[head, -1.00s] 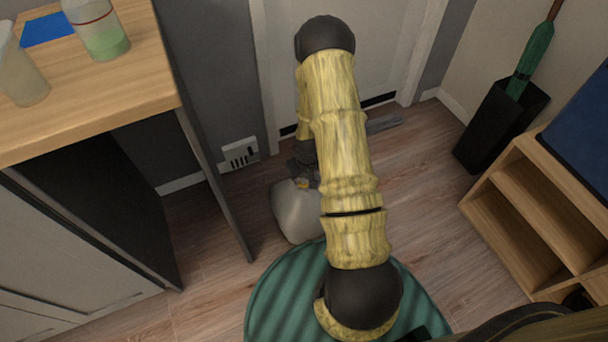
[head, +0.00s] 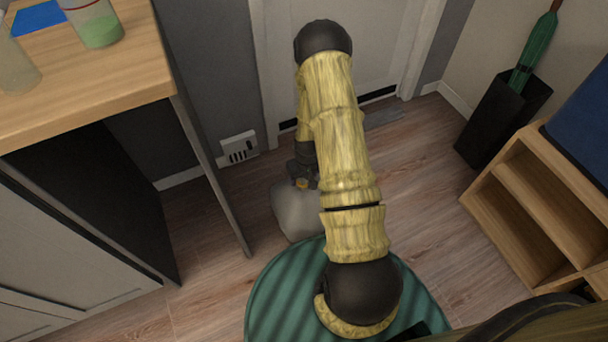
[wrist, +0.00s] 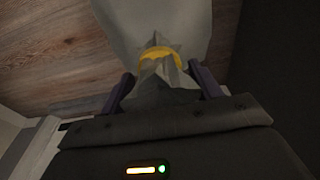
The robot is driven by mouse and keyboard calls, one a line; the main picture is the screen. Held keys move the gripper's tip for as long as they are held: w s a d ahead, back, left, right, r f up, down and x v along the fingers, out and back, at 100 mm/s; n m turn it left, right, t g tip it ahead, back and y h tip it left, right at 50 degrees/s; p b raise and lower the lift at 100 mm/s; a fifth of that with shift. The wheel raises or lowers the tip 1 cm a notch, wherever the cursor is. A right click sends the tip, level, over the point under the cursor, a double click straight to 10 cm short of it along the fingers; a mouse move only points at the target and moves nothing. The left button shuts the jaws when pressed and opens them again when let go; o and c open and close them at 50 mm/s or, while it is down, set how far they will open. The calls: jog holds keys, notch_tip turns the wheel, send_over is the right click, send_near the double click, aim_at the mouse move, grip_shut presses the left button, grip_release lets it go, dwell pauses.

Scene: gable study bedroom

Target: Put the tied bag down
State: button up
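The tied bag (head: 299,214) is pale grey and full, low over the floor just beyond my base in the head view. Its underside is hidden, so I cannot tell if it touches the floor. My gripper (head: 303,172) is above it, partly hidden by my arm. In the wrist view, the fingers of my gripper (wrist: 162,84) flank the bag's gathered neck and appear closed against it. The yellow tie (wrist: 160,55) lies just beyond the fingertips, with the bag body (wrist: 155,15) behind it.
A wooden counter (head: 100,88) stands at the left, with a bottle (head: 95,22) on it. A wooden shelf unit (head: 520,205) and a black umbrella stand (head: 497,120) are at the right. A white door (head: 375,45) is behind. Wood floor (head: 425,190) is clear right of the bag.

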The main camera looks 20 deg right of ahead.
jog(key=shift+s, duration=0.1)
jog(key=shift+r, duration=0.15)
jog(key=r+p, duration=0.2)
jog(key=r, duration=0.2)
jog(key=s+r+p, duration=0.1)
jog(key=r, duration=0.3)
jog(key=r+p, duration=0.2)
jog(key=r, duration=0.2)
jog(key=shift+s+p, duration=0.3)
jog(key=shift+s, duration=0.05)
